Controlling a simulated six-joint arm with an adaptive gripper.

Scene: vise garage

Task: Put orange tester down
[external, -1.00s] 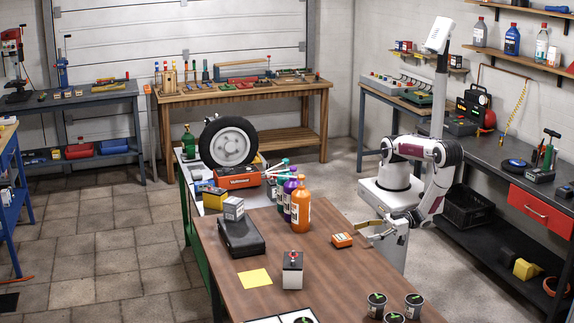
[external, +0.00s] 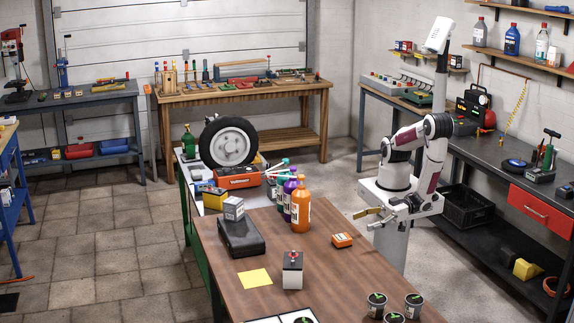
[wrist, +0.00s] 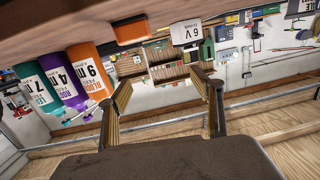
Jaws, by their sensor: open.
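The orange tester (external: 342,240) lies on the brown wooden workbench (external: 325,285) near its right edge. In the wrist view the tester (wrist: 131,33) shows at the top, left of centre and beyond the fingers. My gripper (external: 361,221) is open and empty, above and to the right of the tester, by the bench's right edge. It does not touch the tester. In the wrist view my gripper's fingers (wrist: 160,80) are spread wide with nothing between them.
Orange, purple and teal bottles (external: 300,205) stand left of the tester. A 6 V battery box (external: 292,273), a yellow sheet (external: 254,278), a black case (external: 241,238) and small cups (external: 377,305) are also on the bench. The bench around the tester is clear.

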